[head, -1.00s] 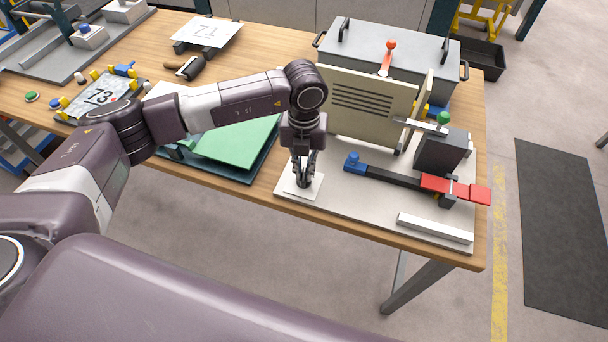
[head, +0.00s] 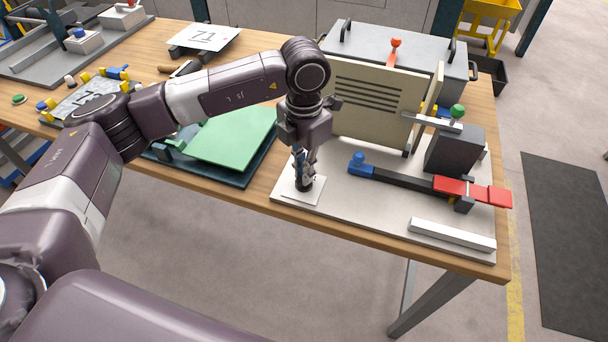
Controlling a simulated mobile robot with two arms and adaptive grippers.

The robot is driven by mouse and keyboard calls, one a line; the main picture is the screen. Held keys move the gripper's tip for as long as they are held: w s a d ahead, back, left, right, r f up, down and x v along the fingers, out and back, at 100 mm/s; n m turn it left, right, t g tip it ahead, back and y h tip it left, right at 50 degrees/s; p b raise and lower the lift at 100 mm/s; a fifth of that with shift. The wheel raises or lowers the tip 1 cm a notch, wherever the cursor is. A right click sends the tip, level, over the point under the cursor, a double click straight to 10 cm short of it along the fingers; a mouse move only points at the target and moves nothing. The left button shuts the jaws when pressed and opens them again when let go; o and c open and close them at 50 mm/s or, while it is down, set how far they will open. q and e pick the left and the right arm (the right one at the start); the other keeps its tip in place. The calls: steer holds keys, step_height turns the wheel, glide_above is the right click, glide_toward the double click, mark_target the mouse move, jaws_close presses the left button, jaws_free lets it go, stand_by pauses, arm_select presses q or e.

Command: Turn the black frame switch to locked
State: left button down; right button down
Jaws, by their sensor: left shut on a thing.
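The black frame switch (head: 304,187) is a small dark knob on a white square plate (head: 285,193), at the front left of the pale base board. My left gripper (head: 304,178) points down over the plate and is shut on the switch. The fingers cover most of the knob, so which way it points cannot be made out. My right gripper is not in view.
A cream slotted panel (head: 375,105) stands behind the gripper. To the right are a black bar with a blue end (head: 359,163) and red handle (head: 470,190), and a white bar (head: 452,235). A green sheet (head: 232,138) lies left.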

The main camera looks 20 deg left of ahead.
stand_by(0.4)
arm_select(q)
steer(key=c, duration=2)
jaws_free()
steer(key=shift+c, duration=0.2)
steer(key=shift+r, duration=0.25)
step_height(320, 180, up, 12)
steer(key=shift+f, duration=0.2)
steer(key=shift+f, duration=0.1)
